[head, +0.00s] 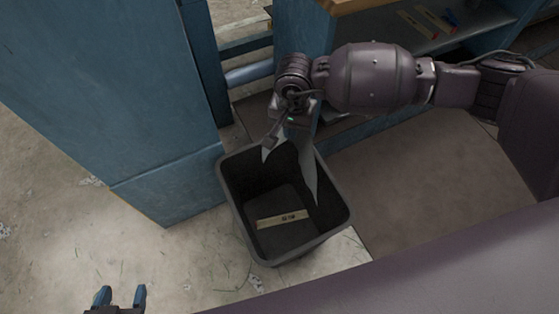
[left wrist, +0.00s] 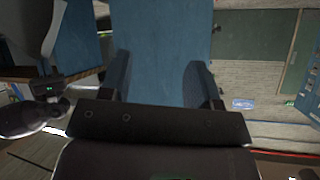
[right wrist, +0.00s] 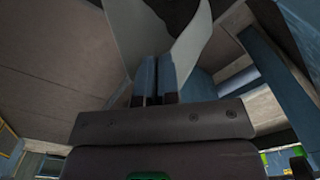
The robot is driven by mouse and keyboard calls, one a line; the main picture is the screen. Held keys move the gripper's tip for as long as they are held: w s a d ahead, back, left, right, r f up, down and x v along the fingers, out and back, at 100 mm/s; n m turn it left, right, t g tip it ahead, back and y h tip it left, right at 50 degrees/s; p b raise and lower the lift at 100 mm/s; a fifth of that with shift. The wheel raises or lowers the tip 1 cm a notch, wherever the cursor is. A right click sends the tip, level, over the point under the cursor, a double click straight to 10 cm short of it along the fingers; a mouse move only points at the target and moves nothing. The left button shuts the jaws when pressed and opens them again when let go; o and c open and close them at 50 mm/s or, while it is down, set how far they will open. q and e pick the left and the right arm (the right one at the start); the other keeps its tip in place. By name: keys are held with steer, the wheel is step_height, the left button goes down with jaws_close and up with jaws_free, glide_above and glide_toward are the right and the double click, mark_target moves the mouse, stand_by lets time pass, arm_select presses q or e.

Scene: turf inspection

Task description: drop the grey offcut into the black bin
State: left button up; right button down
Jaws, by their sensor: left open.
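The black bin (head: 234,207) stands open on the floor in the middle of the head view. My right gripper (head: 287,125) is above the bin's far rim, pointing down. It is shut on the grey offcut (head: 308,172), a thin sheet bent into a V whose two flaps hang over the bin opening. In the right wrist view the flaps of the offcut (right wrist: 195,38) spread out beyond the close-set blue fingers (right wrist: 159,78). My left gripper (head: 122,297) is open and empty, low at the left of the head view, apart from the bin.
A beige strip with dark print (head: 283,219) shows inside the bin. A tall blue cabinet (head: 110,90) stands left of the bin. A blue bench with a wooden top (head: 345,5) is behind. Pale floor (head: 60,240) is clear at front left.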

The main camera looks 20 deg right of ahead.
arm_select(q)
step_height(320, 180, down, 6)
steer(key=s+b, duration=0.1)
steer(key=b, duration=0.7)
steer(key=shift+s+f+b, duration=0.15)
steer(key=shift+s+b, duration=0.1)
steer(key=shift+b, duration=0.1)
arm_select(e)
step_height(320, 180, down, 22)
steer(key=a+m, duration=0.1)
steer(key=a, duration=0.1)
steer(key=shift+s, duration=0.35)
steer(key=c, duration=0.7)
jaws_free()
steer(key=shift+o, duration=0.7)
